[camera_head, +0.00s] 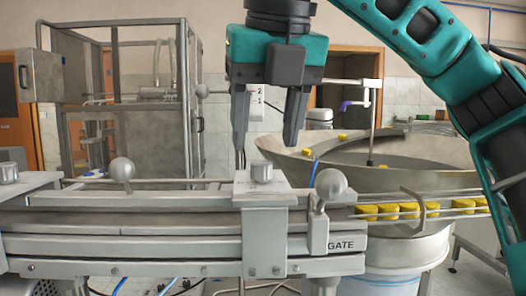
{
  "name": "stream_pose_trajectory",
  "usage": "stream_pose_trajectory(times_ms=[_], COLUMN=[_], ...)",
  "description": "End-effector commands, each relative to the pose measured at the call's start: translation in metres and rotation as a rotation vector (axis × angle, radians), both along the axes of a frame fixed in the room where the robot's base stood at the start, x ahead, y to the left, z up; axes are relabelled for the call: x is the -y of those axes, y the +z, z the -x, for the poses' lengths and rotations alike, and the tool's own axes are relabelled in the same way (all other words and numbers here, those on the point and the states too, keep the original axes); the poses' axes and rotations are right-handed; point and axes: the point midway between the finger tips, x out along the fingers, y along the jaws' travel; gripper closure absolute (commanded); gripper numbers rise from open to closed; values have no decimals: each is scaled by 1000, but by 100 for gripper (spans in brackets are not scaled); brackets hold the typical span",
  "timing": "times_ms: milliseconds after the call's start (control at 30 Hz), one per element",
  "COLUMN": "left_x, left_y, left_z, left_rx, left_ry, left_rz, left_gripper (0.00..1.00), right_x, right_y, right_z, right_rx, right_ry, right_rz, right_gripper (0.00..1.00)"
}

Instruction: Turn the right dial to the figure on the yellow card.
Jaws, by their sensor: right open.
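My right gripper (265,150) is open and points down, its two fingers apart, above a small metal dial (262,172). This dial sits on a plate over the conveyor, and the fingertips appear just above its height. Contact cannot be judged, and no figures on the dial can be read. A similar metal knob (8,172) stands at the far left edge. A pale card (257,104) with the figures 2 and 1 shows behind the gripper, partly hidden. No clearly yellow card is visible. My left gripper is not in view.
Ball-ended levers stand at the left (122,169) and right (330,184) of the conveyor (130,222). Yellow caps (390,211) line the chute from a large metal bowl (430,180). A framed cabinet (150,80) stands behind.

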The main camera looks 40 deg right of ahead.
Motion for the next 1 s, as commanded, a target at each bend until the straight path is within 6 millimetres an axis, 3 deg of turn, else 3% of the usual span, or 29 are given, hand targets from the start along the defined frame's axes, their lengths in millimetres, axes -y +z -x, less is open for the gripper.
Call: stream_pose_trajectory(times_ms=[300,733,1000], left_x=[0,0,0], left_y=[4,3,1], left_z=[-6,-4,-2], left_rx=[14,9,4], left_ry=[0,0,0], left_rz=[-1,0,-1], left_gripper=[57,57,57], right_x=[4,5,5], right_y=[-31,-36,-36], right_z=[-12,-14,-14], right_rx=[-2,1,1], right_ry=[0,-1,-1], right_rz=[-1,-1,-1], right_gripper=[44,44,69])
